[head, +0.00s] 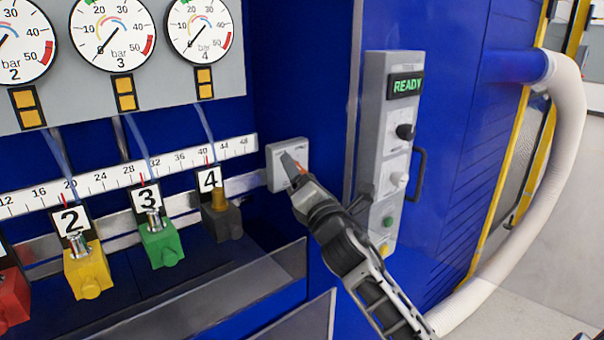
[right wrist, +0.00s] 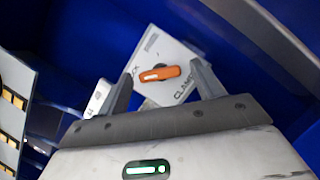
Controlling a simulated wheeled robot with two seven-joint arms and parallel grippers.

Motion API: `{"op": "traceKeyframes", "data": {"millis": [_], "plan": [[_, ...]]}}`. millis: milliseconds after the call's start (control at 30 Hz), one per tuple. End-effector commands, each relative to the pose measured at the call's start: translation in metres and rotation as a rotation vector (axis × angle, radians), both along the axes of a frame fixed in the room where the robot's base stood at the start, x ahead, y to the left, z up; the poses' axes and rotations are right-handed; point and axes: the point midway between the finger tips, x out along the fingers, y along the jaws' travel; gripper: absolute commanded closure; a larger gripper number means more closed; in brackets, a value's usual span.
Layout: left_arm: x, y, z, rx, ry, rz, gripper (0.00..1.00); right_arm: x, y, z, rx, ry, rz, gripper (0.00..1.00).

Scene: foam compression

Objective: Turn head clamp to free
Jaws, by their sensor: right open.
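The head clamp switch is an orange lever (right wrist: 160,73) on a light grey plate (right wrist: 158,46) with partly legible "CLAMP" lettering, in the right wrist view. In the head view the grey plate (head: 274,172) is on the blue wall right of the number 4 block, and my gripper partly covers it. My right gripper (head: 289,165) is at the plate. In the right wrist view its two fingers (right wrist: 161,85) are apart, one on each side of the orange lever. I cannot tell whether they touch it. My left gripper is not in view.
Right of the plate stands a grey control panel (head: 375,200) with a green "READY" display (head: 406,86), knobs and a black handle (head: 418,174). Coloured numbered blocks, such as the yellow one (head: 88,268), sit along a ruler at left. A white hose (head: 568,150) hangs at right.

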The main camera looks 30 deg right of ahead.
Motion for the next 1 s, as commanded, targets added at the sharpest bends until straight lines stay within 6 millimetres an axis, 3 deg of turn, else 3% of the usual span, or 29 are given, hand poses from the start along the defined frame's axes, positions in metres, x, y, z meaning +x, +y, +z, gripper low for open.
{"op": "traceKeyframes", "data": {"millis": [133,300,667,1000], "plan": [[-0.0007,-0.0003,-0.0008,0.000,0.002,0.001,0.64,-0.0002,0.0002,-0.0002,0.001,0.000,0.000,0.35],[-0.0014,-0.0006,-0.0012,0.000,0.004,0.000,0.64,-0.0003,0.0001,-0.0002,0.001,0.000,0.000,0.78],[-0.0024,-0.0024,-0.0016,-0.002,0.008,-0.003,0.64,-0.0006,0.0006,0.0003,0.044,0.003,0.001,0.77],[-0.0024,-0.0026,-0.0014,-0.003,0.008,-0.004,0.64,-0.0007,0.0019,0.0023,0.272,0.020,0.000,0.77]]}}
